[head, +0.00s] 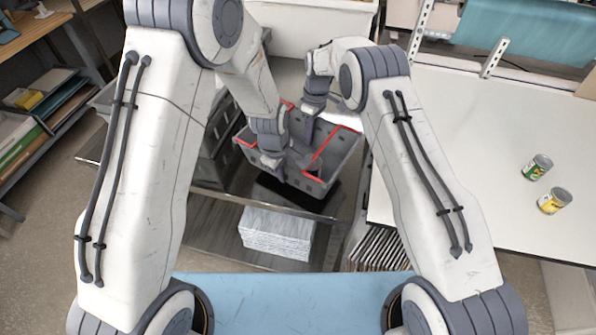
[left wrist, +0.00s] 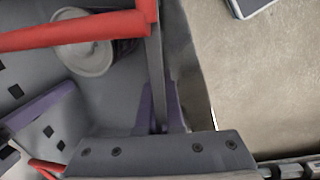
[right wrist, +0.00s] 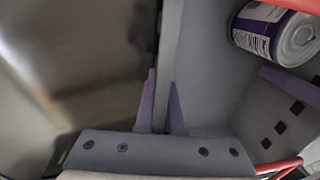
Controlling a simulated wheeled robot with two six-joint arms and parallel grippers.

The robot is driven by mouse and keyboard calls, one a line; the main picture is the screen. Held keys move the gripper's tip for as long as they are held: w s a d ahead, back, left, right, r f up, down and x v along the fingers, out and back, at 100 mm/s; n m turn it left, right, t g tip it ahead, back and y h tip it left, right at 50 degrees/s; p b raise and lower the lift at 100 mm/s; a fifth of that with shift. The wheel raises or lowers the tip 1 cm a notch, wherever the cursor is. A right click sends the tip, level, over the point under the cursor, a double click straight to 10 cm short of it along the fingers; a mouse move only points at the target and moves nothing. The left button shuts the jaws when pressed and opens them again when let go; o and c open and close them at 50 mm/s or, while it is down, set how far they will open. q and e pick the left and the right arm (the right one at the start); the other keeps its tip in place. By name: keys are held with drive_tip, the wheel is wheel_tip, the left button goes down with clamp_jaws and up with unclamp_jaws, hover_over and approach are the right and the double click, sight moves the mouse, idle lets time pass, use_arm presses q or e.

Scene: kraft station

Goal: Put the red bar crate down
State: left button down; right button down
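The red bar crate (head: 345,160) is a grey open box with red bars, in the middle of the head view over a metal cart (head: 225,200). A dark flat surface (head: 315,200) shows under it; I cannot tell whether they touch. My left gripper (head: 273,165) is shut on its near left wall, the fingers (left wrist: 160,105) either side of the wall. My right gripper (head: 312,108) is at the far wall, its fingers (right wrist: 160,105) likewise pinching the wall. A can (right wrist: 275,35) lies inside the crate; a can end shows in the left wrist view (left wrist: 85,45).
Dark grey crates (head: 218,140) stand close left of the red bar crate. A white counter (head: 470,130) with two cans (head: 537,167) (head: 553,201) is at the right. A white stack (head: 277,233) lies on the cart's lower shelf. A white bin (head: 315,25) is behind.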

use_arm(q)
drive_tip(key=shift+s+f, duration=0.1)
drive_tip(key=shift+f, duration=0.15)
